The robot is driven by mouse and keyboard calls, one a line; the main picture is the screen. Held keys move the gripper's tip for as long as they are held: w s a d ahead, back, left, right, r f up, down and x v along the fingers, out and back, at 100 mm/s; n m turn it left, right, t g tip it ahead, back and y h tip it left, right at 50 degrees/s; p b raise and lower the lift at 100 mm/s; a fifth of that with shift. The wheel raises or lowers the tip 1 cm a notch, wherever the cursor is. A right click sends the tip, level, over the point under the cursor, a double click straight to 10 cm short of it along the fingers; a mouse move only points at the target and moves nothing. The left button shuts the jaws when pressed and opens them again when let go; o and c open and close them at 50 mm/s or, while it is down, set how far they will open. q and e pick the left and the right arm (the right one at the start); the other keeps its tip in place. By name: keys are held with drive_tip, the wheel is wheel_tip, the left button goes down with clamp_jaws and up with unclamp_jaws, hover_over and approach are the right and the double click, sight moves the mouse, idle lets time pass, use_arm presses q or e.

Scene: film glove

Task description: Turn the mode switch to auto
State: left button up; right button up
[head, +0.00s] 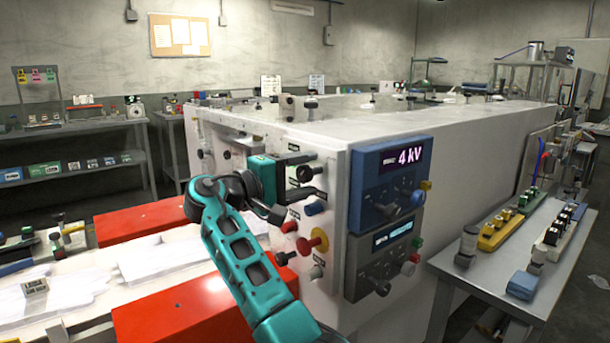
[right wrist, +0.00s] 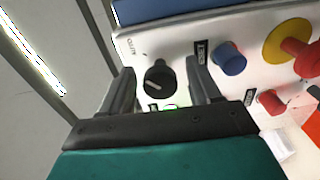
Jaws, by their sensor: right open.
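The mode switch is a black round knob (right wrist: 158,77) with a pale pointer line, on the white panel in the right wrist view. An AUTO label (right wrist: 134,47) is printed up and left of it; the pointer does not line up with that label. My right gripper (right wrist: 160,68) is open, one finger on each side of the knob, with gaps visible. In the head view the right gripper (head: 307,176) is at the machine's end panel, around the knob, which its fingers partly hide. My left gripper is not in view.
A blue button (right wrist: 229,58) is close to the right finger, with a red-on-yellow emergency button (head: 319,240) and other knobs below. A blue display unit (head: 378,180) reading 4 kV sits right of them. Red blocks (head: 140,221) flank the white bed at left.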

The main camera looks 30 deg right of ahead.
drive_tip(key=s+a, duration=0.1)
drive_tip(key=a, duration=1.1)
drive_tip(key=shift+a, duration=0.25)
